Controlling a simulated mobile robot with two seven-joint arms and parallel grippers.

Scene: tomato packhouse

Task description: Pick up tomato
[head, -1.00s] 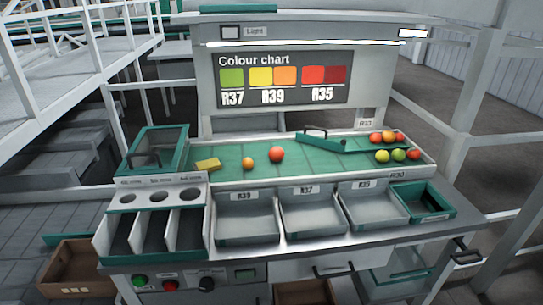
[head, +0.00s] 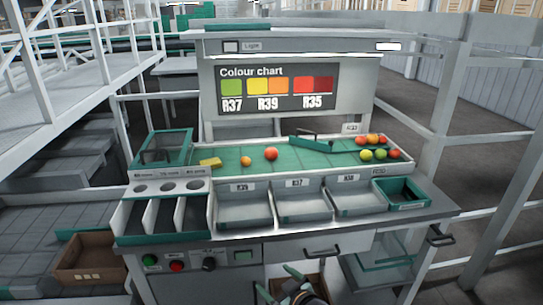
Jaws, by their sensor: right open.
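A cluster at the mat's right end has red and orange tomatoes (head: 373,139) behind, and yellow-green tomatoes (head: 366,155) with a red one (head: 394,154) in front. My right gripper (head: 277,281) is at the bottom edge, low in front of the bench. It is open and empty, well below the tomatoes and touching none. My left gripper is out of view.
Empty grey trays (head: 245,217) line the bench front, with a green bin (head: 403,204) at their right. A slotted sizing unit (head: 130,239) stands at left. A drawer handle (head: 322,253) sticks out below.

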